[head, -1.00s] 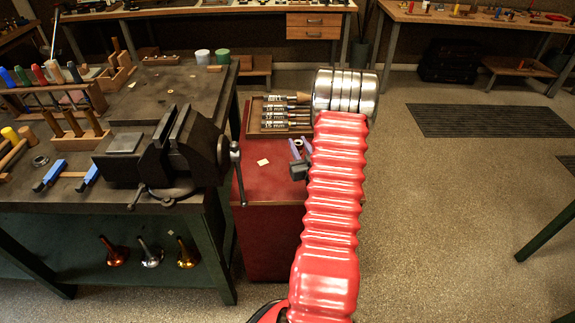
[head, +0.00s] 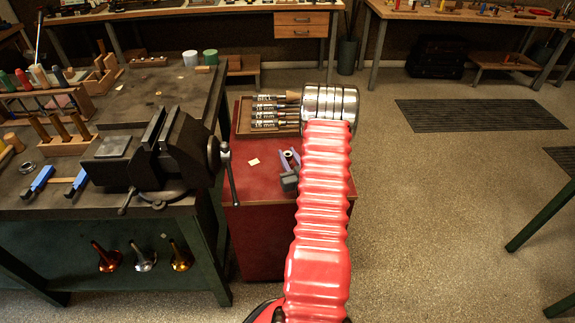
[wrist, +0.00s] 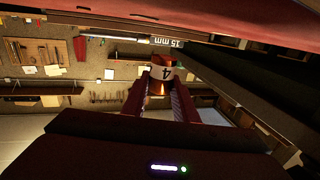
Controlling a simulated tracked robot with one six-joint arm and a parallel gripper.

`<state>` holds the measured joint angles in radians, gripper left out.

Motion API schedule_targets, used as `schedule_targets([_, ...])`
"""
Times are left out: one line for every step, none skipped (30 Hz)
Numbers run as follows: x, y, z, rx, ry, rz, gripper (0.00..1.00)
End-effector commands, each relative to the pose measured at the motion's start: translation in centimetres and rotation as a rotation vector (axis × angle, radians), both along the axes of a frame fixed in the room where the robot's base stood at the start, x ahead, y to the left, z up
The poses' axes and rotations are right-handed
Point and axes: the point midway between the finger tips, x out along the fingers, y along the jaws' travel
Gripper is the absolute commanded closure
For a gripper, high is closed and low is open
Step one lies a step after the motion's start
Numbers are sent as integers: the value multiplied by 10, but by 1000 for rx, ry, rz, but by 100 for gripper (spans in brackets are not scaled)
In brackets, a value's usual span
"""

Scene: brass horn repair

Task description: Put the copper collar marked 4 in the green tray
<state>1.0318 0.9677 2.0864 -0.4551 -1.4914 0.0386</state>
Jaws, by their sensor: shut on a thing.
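My gripper (head: 288,154) shows in the head view above the red cabinet, left of my red arm, with two pale lilac fingers. In the wrist view my gripper (wrist: 162,88) is shut on a copper collar (wrist: 163,74). The collar has a white band with a dark 4 and copper colour above and below it. It is held between the fingertips, clear of any surface that I can see there. In the head view the collar is small between the fingers, and its mark cannot be read. I cannot make out a green tray in either view.
The red cabinet top (head: 258,183) carries a wooden rack (head: 240,121) of labelled mandrels and a small pale card (head: 254,162). A dark vise (head: 180,155) stands on the bench at left. Open floor (head: 430,220) lies to the right.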

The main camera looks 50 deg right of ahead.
Motion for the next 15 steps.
schedule_targets([0,0,0,-1,-1,0,100])
schedule_targets([0,0,1,-1,0,0,100])
schedule_targets([0,0,1,-1,0,0,100])
schedule_targets([0,0,1,-1,0,1,100])
schedule_targets([0,0,1,-1,0,1,100])
schedule_targets([0,0,1,-1,0,1,100])
schedule_targets([0,0,0,-1,0,1,100])
schedule_targets([1,0,0,-1,-1,1,100])
schedule_targets([1,0,-2,-1,-1,1,100])
schedule_targets([1,0,-3,0,0,1,100])
schedule_targets([1,0,-5,0,0,1,100])
schedule_targets([1,0,-9,0,0,1,100])
schedule_targets([1,1,-12,0,0,1,100])
schedule_targets([1,1,-15,1,1,1,100])
schedule_targets([0,1,-20,1,1,1,100])
